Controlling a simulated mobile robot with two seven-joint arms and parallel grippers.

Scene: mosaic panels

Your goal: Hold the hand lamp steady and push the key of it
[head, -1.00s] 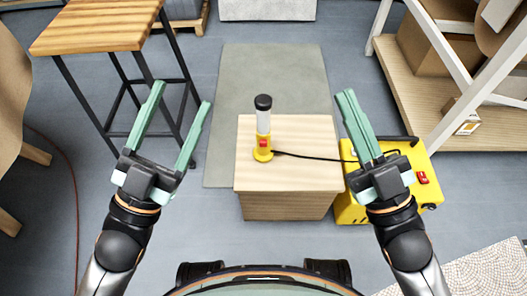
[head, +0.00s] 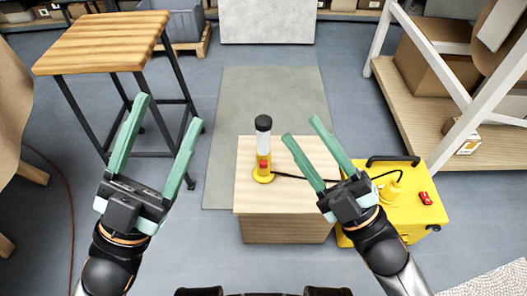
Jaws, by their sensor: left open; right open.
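The hand lamp (head: 263,138) stands upright on the wooden block table (head: 257,197). It has a black cap, a clear tube and a yellow base. Its red key (head: 263,165) is on the front of the base, facing me. My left gripper (head: 168,108) is open and empty, to the left of the lamp and apart from it. My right gripper (head: 301,127) is open and empty, a short way right of the lamp, with its fingers pointing up and left. It appears above the table and not touching the lamp.
A black cable (head: 292,177) runs from the lamp base to the right, behind my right gripper, to a yellow box (head: 412,209) with a red switch. A wooden-topped stool (head: 100,42) stands at the back left. A shelf with cartons (head: 437,66) is at the right.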

